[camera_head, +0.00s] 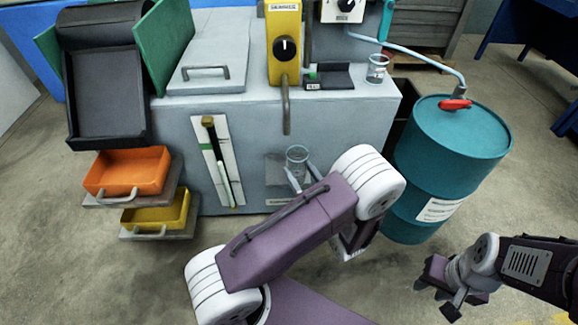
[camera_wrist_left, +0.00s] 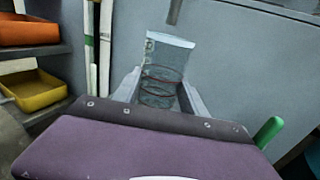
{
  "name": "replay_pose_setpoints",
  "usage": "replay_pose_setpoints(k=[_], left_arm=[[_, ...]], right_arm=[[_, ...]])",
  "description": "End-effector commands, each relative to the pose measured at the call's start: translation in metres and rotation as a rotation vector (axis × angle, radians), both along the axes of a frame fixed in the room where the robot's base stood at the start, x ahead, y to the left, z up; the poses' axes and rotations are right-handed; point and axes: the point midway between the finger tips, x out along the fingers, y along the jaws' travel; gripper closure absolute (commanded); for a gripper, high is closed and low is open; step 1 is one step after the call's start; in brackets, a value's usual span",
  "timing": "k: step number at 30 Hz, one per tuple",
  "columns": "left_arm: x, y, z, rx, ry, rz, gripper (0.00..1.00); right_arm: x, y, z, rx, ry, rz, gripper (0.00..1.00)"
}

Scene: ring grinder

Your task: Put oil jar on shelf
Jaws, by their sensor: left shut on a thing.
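A clear glass jar (camera_head: 297,154) is in front of the grey bench's front face. It also shows in the left wrist view (camera_wrist_left: 165,62), with dark reddish rings around its lower part. My left gripper (camera_head: 297,178) is shut on it, one finger on each side, also seen in the left wrist view (camera_wrist_left: 160,95). The jar looks roughly upright, and I cannot tell its contents. A second glass jar (camera_head: 377,68) stands on the bench top at the right. My right gripper (camera_head: 434,297) is open and empty above the floor at the lower right. I cannot tell which surface is the shelf.
The grey bench (camera_head: 350,115) carries a yellow machine (camera_head: 284,45) with a hanging lever. A teal drum (camera_head: 450,130) with a red valve stands at the right. Orange (camera_head: 128,172) and yellow (camera_head: 155,213) trays are at the left. Open floor lies in front.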

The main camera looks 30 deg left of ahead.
Motion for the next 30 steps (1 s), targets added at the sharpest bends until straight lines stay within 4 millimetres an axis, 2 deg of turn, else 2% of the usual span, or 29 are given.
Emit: replay_pose_setpoints(k=[1,3,10,15,18,29,30], left_arm=[[0.005,0.011,-0.004,0.000,-0.002,0.006,0.91],[0.013,0.019,-0.002,0.000,-0.002,0.003,0.91],[0.020,0.028,-0.001,0.001,-0.001,0.000,0.91],[0.039,0.057,-0.003,-0.001,-0.004,0.005,0.91],[0.040,0.055,-0.017,0.002,-0.001,-0.002,0.91],[0.040,0.054,-0.017,0.001,0.000,-0.001,0.91],[0.040,0.054,-0.017,0.001,-0.001,-0.001,0.45]], right_arm=[[0.000,0.000,-0.008,0.000,0.000,0.000,0.64],[0.000,0.000,-0.011,0.000,0.000,0.000,0.64],[0.000,0.000,-0.013,0.000,0.000,0.000,0.64],[0.000,0.000,-0.029,0.000,0.000,0.000,0.64],[0.000,0.000,-0.043,0.000,0.000,0.000,0.64],[0.000,0.000,-0.042,0.000,0.000,0.000,0.64],[0.000,0.000,-0.041,0.000,0.000,0.000,0.64]])
